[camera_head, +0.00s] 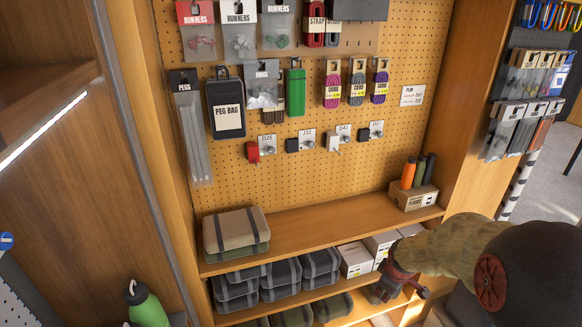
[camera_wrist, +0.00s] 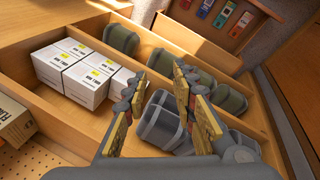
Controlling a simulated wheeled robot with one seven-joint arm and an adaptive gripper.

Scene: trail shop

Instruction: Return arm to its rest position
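My gripper (camera_head: 398,287) is at the lower right in the head view, in front of the low shelves near the white boxes. My arm comes in from the right edge, bent and not folded away. In the wrist view the two fingers of my gripper (camera_wrist: 160,78) stand apart with a gap between them. A grey strapped bundle (camera_wrist: 160,122) shows between and beyond the fingers, in a shelf compartment. I see no thing clamped by the fingers.
White boxes (camera_wrist: 82,72) stand beside the fingers in the wrist view. The wooden shelf (camera_head: 320,228) holds a strapped tan bundle (camera_head: 234,230) and a carton of bottles (camera_head: 413,196). A pegboard (camera_head: 300,165) with hanging goods rises behind. A green bottle (camera_head: 147,306) stands lower left.

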